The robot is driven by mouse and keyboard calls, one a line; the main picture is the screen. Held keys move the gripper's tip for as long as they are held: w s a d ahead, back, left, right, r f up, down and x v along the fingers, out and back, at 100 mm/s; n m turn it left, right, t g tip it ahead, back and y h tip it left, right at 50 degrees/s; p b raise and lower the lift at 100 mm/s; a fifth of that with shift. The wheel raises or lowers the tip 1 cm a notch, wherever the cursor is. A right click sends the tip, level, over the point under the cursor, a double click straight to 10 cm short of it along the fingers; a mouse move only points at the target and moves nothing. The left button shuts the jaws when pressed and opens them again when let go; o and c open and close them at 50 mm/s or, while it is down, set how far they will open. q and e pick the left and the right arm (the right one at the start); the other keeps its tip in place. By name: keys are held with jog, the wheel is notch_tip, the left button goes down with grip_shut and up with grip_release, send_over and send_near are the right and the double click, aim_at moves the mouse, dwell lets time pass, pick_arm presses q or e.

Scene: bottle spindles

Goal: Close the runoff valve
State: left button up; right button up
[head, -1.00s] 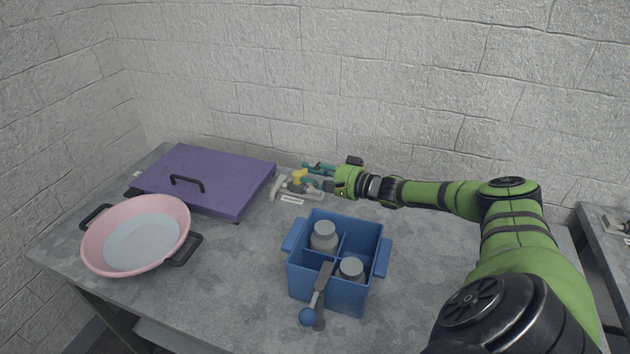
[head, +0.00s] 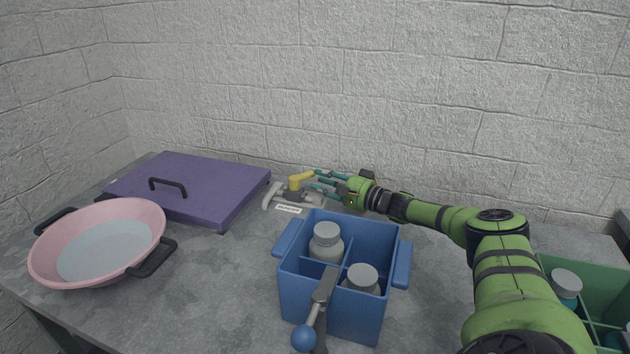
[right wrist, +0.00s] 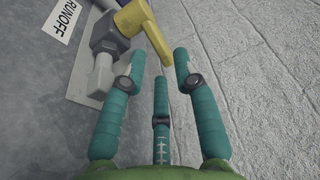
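The runoff valve is a grey fitting with a yellow lever (head: 300,181), at the back of the table behind the blue crate. In the right wrist view its yellow lever (right wrist: 146,28) slants from the valve body toward the fingertips, beside a white "RUNOFF" label (right wrist: 66,16). My right gripper (head: 323,180) has teal fingers, spread apart and empty, just right of the valve. In the right wrist view the gripper (right wrist: 160,68) has the lever's end close to its fingertips; I cannot tell whether they touch. My left gripper is not in view.
A blue divided crate (head: 290,265) with grey-capped bottles stands in front of the valve. A purple lidded box (head: 210,180) and a pink pan (head: 150,225) are at left. A green crate (head: 600,270) is at right. The wall is close behind.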

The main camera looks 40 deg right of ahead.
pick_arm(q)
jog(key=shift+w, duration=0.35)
pick_arm(e)
jog(key=shift+x, duration=1.4)
grip_shut()
jog(key=shift+f+b, duration=0.1)
jog(key=shift+b, duration=0.35)
jog(key=y+b, duration=0.1)
jog(key=b, duration=0.1)
jog(key=n+y+b, duration=0.1)
jog(key=b, duration=0.1)
jog(key=shift+w+d, duration=0.25)
jog(key=shift+d, duration=0.05)
jog(key=shift+g, duration=0.3)
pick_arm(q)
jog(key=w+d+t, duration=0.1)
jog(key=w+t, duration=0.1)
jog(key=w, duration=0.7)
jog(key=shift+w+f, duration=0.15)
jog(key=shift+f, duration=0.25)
pick_arm(e)
jog(key=shift+a, duration=0.1)
grip_release()
